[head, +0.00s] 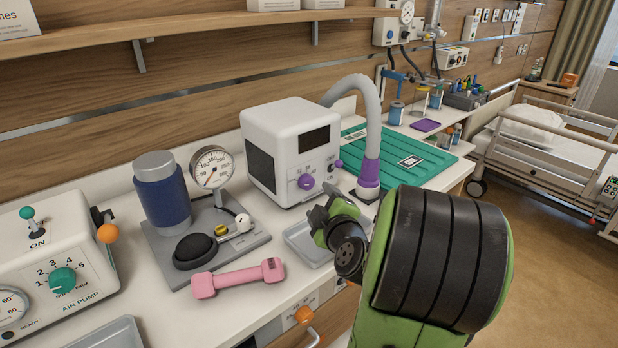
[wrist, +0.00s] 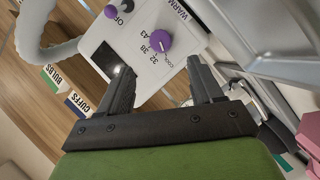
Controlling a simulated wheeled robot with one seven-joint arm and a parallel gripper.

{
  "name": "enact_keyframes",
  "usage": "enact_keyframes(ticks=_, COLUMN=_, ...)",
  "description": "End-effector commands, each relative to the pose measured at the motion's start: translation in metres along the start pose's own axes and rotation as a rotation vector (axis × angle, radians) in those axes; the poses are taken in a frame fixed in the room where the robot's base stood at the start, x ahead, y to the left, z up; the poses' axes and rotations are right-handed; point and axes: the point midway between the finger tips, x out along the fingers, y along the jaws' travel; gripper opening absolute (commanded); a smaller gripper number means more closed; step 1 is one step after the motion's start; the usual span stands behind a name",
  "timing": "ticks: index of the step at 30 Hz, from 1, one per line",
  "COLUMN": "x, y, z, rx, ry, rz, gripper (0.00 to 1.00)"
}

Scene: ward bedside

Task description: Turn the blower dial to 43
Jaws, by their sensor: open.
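The blower (head: 292,150) is a white box with a dark screen and a grey hose, standing at the back of the counter. Its purple dial (head: 306,182) is on the front face; the dial also shows in the wrist view (wrist: 160,41), with 32, 38 and 43 printed around it. A pale pointer mark shows on the dial, but I cannot tell its exact reading. My gripper (head: 328,212) is open and empty in front of the blower. In the wrist view its fingers (wrist: 158,72) are spread, with the dial beyond their tips, apart from them.
A smaller purple knob (wrist: 111,11) marked OFF sits beside the dial. A metal tray (head: 308,246) lies below my gripper. A pink dumbbell (head: 238,278), a gauge stand (head: 212,168) and an air pump (head: 60,262) are to the left. A green mat (head: 425,150) lies right.

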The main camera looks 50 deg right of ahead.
Motion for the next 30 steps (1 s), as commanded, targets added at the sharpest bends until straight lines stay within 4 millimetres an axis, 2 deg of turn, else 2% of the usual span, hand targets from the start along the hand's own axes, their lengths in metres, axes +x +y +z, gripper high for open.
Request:
enact_keyframes(ticks=1, x=0.002, y=0.007, z=-0.003, rx=0.009, ry=0.002, rz=-0.005, gripper=0.65)
enact_keyframes(ticks=11, x=0.02, y=0.004, z=-0.002, rx=0.009, ry=-0.009, rz=-0.008, gripper=0.65)
enact_keyframes(ticks=18, x=0.071, y=0.003, z=-0.002, rx=0.002, ry=-0.009, rz=-0.004, gripper=0.65)
enact_keyframes(ticks=22, x=0.091, y=0.003, z=0.0, rx=0.001, ry=-0.01, rz=-0.003, gripper=0.65)
enact_keyframes(ticks=30, x=0.101, y=-0.001, z=0.003, rx=0.001, ry=-0.011, rz=-0.002, gripper=0.65)
